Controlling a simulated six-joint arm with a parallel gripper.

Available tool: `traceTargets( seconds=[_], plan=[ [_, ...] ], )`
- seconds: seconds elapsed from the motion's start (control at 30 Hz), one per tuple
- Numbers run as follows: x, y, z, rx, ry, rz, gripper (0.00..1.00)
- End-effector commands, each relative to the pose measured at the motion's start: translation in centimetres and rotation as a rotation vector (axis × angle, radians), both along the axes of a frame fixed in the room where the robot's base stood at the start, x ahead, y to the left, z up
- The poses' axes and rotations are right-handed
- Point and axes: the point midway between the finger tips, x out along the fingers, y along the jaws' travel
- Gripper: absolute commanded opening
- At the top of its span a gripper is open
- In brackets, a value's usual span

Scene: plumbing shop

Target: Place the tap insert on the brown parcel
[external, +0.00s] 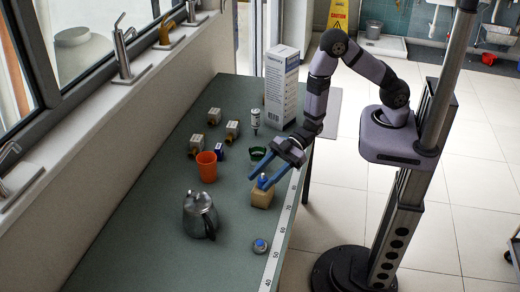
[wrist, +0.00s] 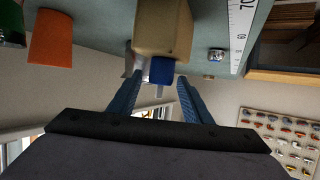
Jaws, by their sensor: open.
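The brown parcel (external: 262,198) is a small box on the green bench near its right edge. It also shows in the wrist view (wrist: 163,28). The blue tap insert (external: 263,180) appears to rest on top of the parcel, its narrow stem pointing away from the box in the wrist view (wrist: 161,72). My gripper (external: 260,182) is open, its blue fingers spread on either side of the insert. In the wrist view the gripper (wrist: 157,80) shows gaps between both fingers and the insert. The insert's contact with the parcel is partly hidden.
An orange cup (external: 206,167) and a metal pot (external: 199,215) stand left of the parcel. A small blue-topped metal part (external: 260,246) lies in front. A green ring (external: 258,154), several brass fittings (external: 214,116) and a tall white box (external: 281,88) are farther back.

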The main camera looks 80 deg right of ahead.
Motion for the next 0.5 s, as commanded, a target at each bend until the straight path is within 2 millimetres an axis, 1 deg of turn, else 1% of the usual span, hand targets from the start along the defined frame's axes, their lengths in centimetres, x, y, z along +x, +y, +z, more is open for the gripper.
traceTargets(
  seconds=[0.13,0.5],
  plan=[
    [-0.7,-1.3,0.4,0.000,-0.001,-0.004,0.45],
    [-3.2,-5.1,2.3,0.000,-0.001,-0.005,0.45]
  ],
)
